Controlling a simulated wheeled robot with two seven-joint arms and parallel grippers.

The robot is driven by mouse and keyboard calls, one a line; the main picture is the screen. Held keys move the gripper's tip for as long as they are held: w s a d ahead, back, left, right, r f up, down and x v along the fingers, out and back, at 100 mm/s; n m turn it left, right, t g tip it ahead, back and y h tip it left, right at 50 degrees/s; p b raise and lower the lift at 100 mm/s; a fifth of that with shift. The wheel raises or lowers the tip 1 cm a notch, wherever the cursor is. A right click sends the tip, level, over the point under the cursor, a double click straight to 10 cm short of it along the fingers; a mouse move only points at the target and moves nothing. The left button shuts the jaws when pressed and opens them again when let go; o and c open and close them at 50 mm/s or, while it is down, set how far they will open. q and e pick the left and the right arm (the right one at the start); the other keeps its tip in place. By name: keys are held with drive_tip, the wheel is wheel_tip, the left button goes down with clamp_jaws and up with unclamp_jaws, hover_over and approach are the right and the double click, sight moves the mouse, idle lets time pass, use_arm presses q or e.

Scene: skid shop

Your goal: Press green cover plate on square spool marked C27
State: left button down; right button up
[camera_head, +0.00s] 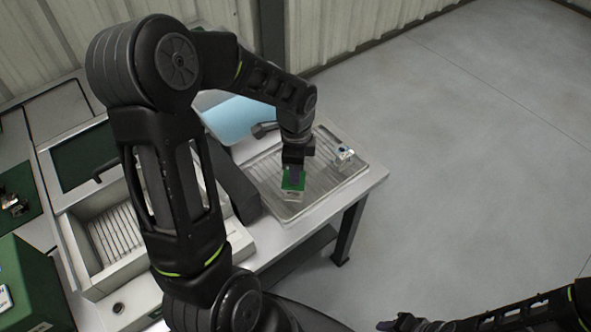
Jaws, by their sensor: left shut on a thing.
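The green cover plate (291,186) is in the camera_head view, right of centre, below my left gripper (295,171). My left gripper points down and is shut on the plate. A pale square block (292,196), apparently a spool, shows just under the plate on the grey ribbed tray (260,178). I cannot tell whether plate and spool touch or have a small gap. The mark C27 is not readable. My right gripper (392,324) is at the bottom right edge, partly cut off, away from the table. Its jaw state is unclear.
A small white-and-blue piece (344,154) stands at the tray's right side. A blue panel (240,118) lies behind. A box with ribbed slots (113,238) and a green case (33,283) are at left. Open floor lies to the right.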

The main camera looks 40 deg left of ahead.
use_arm(q)
drive_tip(key=shift+f+b, duration=0.3)
drive_tip(key=shift+f, duration=0.1)
idle(0.8)
drive_tip(key=c, duration=0.9)
unclamp_jaws()
drive_tip(key=shift+c, duration=0.2)
drive_tip(key=shift+r, duration=0.1)
drive_tip(key=shift+r+p, duration=3.2)
drive_tip(key=shift+r, duration=0.75)
drive_tip(key=shift+c, duration=0.3)
